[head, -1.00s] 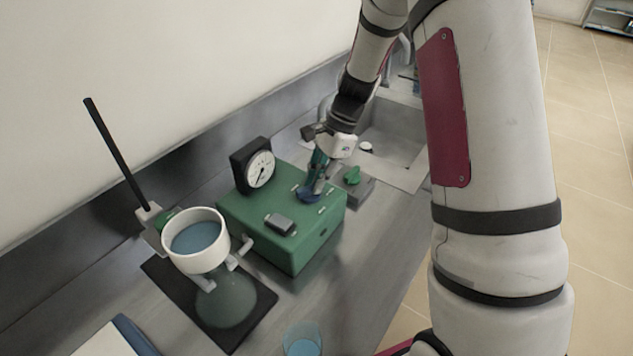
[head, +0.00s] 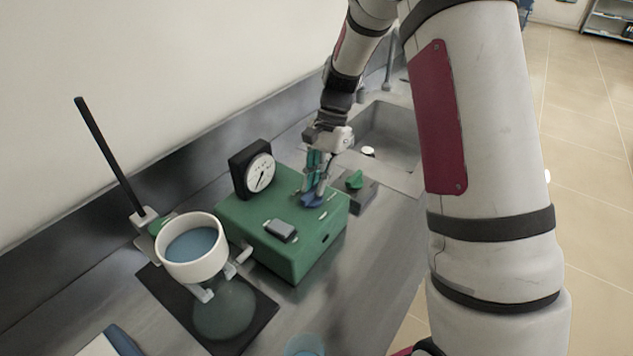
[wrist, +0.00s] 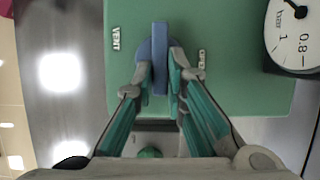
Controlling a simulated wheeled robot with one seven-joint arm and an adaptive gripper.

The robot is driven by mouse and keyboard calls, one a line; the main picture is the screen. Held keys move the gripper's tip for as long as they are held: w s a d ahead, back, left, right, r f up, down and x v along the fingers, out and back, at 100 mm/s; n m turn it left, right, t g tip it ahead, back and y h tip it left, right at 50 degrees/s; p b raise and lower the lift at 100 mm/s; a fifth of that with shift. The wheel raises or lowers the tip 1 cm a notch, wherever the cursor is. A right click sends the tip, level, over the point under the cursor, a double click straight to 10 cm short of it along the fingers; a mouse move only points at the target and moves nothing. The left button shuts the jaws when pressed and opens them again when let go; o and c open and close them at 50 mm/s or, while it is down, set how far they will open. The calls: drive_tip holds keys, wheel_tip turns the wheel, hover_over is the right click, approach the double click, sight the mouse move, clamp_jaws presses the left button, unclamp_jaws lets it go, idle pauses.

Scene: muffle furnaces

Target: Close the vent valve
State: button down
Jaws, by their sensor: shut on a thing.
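The vent valve is a blue knob (head: 311,201) with a bar-shaped handle on top of a green box (head: 272,258). In the wrist view the blue handle (wrist: 160,60) runs up and down the picture. The label VENT is to its left and OPEN to its right. My gripper (head: 319,191) comes down onto the knob from above. In the wrist view its two fingertips (wrist: 160,72) press on both sides of the handle. The fingers partly hide the knob in the head view.
A dial gauge (head: 254,169) stands at the box's back edge. A green knob on a dark block (head: 356,192) sits just right of the box. A sink (head: 388,135) lies behind.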

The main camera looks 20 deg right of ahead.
drive_tip(key=shift+a, duration=0.1)
drive_tip(key=c, duration=1.6)
unclamp_jaws()
drive_tip(key=v, duration=1.2)
